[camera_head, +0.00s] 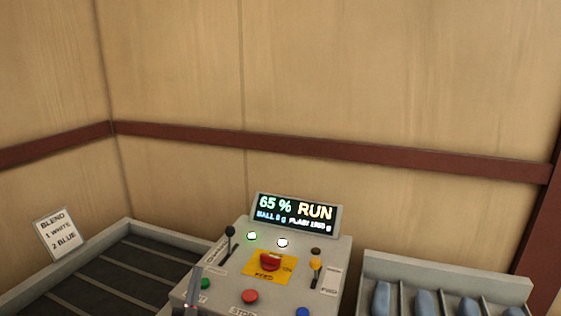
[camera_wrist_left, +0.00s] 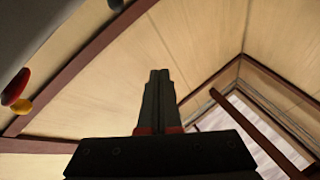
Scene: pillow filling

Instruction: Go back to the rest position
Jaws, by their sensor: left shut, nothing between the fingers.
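My left gripper (camera_head: 194,275) shows at the bottom edge of the head view, in front of the left side of the grey control console (camera_head: 225,296). Only its narrow tip is visible there. In the left wrist view its two dark fingers (camera_wrist_left: 159,78) are together, with nothing between them. Around them are walls and a brown rail, with no object at the fingertips. My right gripper is not in view.
The console has a display (camera_head: 297,213) reading 65 % RUN, a red feed switch (camera_head: 270,261), levers and buttons. A slatted tray (camera_head: 130,226) and a blend sign (camera_head: 60,234) are left. A divided bin (camera_head: 440,270) with blue items is right. Panelled walls stand behind.

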